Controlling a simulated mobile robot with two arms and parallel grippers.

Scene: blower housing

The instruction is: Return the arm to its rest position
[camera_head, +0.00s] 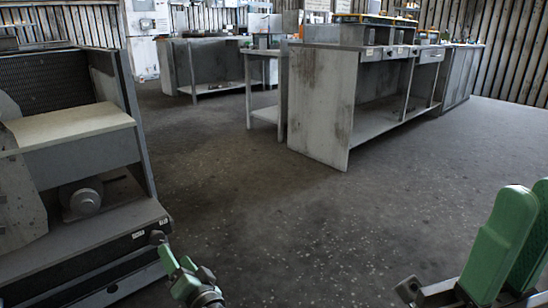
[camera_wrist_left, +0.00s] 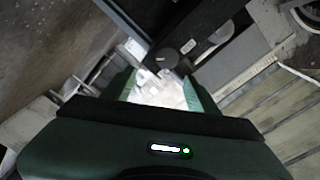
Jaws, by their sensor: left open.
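My left gripper (camera_head: 178,264) is low in the head view, beside the front right corner of the blower housing machine (camera_head: 140,236). Its green fingers are spread apart in the left wrist view (camera_wrist_left: 162,92), with no object clearly held between them. A small dark knob (camera_head: 157,237) at the machine's corner is just beyond the fingertips. A dark round knob (camera_wrist_left: 165,57) also shows ahead of the fingers in the left wrist view.
The grey machine takes up the left side, with a pale shelf (camera_head: 70,128) and a round motor part (camera_head: 82,198). A worn metal workbench (camera_head: 320,110) stands at the back centre. A second bench (camera_head: 218,68) is farther back. The dark floor (camera_head: 270,220) between is clear.

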